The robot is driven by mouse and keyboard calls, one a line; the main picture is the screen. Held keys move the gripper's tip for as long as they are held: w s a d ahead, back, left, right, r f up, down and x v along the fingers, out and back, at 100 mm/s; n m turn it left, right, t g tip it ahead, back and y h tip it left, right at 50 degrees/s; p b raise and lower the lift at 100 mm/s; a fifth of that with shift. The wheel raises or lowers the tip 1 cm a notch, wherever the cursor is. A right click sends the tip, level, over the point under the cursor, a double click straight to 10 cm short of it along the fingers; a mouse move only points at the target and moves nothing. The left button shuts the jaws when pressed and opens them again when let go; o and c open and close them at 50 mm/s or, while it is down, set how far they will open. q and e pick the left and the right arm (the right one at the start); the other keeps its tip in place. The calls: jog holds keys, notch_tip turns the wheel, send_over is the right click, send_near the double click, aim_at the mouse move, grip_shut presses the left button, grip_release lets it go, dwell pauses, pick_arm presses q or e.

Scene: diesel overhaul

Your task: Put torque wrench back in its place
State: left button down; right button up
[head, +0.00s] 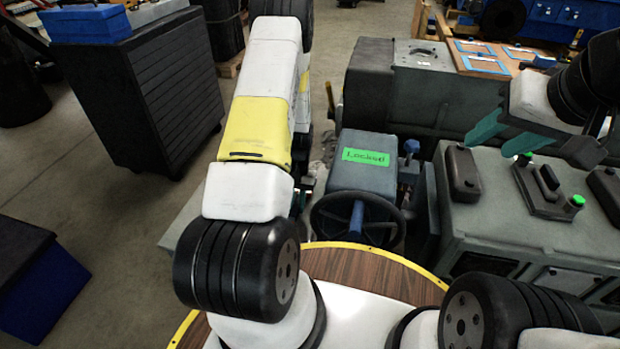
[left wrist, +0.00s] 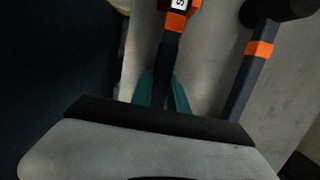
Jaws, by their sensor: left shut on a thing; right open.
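In the left wrist view my left gripper (left wrist: 162,88) has its teal fingers shut on a dark bar-shaped tool (left wrist: 172,48) with orange bands and a white label. I take it for the torque wrench, though only part of it shows. A second dark tool (left wrist: 240,84) with an orange band and a black head is beside it on the right, apart from the fingers. In the head view my left arm hides its own gripper and the held tool. My right gripper (head: 502,134) is open and empty above the grey machine at the right.
A blue-grey unit (head: 366,163) with a green "Locked" label and a black handwheel stands at centre. A grey control cabinet (head: 500,215) with a green button stands right. A dark drawer cabinet (head: 165,85) stands left. Floor between it and my arm is clear.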

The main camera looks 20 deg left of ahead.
pick_arm(q)
jog(key=c, duration=1.2)
grip_release()
jog(key=r, duration=0.2)
jog(key=w+r, duration=0.1)
jog(key=r, duration=0.5)
jog(key=shift+w, duration=0.35)
jog(key=s+d+r+t+h, duration=0.1)
jog(key=d+r+t, duration=0.15)
jog(key=r, duration=0.95)
jog(key=s+d+r+t, duration=0.1)
jog(key=s+d+r, duration=0.15)
jog(key=r, duration=0.85)
jog(key=s+d+r+t, duration=0.2)
jog(key=s+r, duration=0.5)
jog(key=s+d+r+m+t+h, duration=0.1)
jog(key=s+d+r+t, duration=0.1)
jog(key=s+r, duration=0.6)
jog(key=shift+d+t, duration=0.35)
jog(key=shift+d, duration=0.15)
